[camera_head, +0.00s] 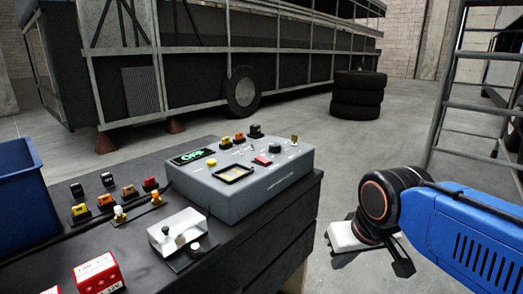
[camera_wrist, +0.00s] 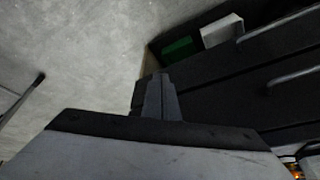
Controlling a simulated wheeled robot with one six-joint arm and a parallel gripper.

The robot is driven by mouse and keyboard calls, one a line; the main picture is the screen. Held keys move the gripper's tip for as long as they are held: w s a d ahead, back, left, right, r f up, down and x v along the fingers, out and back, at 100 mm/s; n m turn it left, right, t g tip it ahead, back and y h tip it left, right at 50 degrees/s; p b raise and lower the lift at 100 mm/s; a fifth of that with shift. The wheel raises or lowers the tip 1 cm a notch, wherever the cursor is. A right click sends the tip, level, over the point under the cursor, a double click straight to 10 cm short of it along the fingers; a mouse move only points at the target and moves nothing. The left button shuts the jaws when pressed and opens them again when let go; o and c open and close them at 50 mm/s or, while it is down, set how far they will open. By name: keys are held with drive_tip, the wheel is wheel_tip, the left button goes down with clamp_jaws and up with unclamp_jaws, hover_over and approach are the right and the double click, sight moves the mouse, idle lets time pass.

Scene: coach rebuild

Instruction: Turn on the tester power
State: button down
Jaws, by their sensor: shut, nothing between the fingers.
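The tester is a grey box (camera_head: 240,195) with a sloped top, on the black workbench (camera_head: 105,175). Its top carries a small panel with glowing green lettering (camera_head: 192,156), a yellow-framed window (camera_head: 235,173), a black knob (camera_head: 275,149), a red rocker switch (camera_head: 262,161) and a yellow button (camera_head: 212,162). I cannot tell which control is the power switch. My gripper (camera_head: 398,262) is right of the bench, over the floor and well apart from the tester. In the wrist view its black fingers (camera_wrist: 158,98) are together and empty.
Several coloured connectors stand left of the tester. Drawer handles (camera_wrist: 290,77) show in the wrist view. A metal ladder (camera_head: 445,110) stands right; stacked tyres (camera_head: 358,95) are behind.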

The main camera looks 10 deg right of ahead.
drive_tip(key=w+a+r+m+g, duration=0.1)
drive_tip(key=w+a+r+m, duration=0.15)
drive_tip(key=w+r, duration=0.6)
drive_tip(key=w+a+r+m+g, duration=0.1)
drive_tip(key=w+a+r+m, duration=0.3)
drive_tip(key=r, duration=0.7)
wheel_tip(320, 180, up, 14)
drive_tip(key=m+g+y, duration=0.1)
drive_tip(key=m, duration=0.3)
hover_over(262, 160)
drive_tip(key=d, duration=0.1)
drive_tip(key=shift+w+d+f, duration=0.2)
drive_tip(key=shift+w, duration=0.15)
drive_tip(key=shift+f, duration=0.1)
drive_tip(key=f, duration=0.4)
drive_tip(key=w+f, duration=0.1)
drive_tip(key=f, duration=0.4)
drive_tip(key=a+f, duration=0.1)
drive_tip(key=f, duration=0.3)
drive_tip(key=shift+w+a+f, duration=0.1)
drive_tip(key=shift+w+f, duration=0.2)
drive_tip(key=shift+f, duration=0.05)
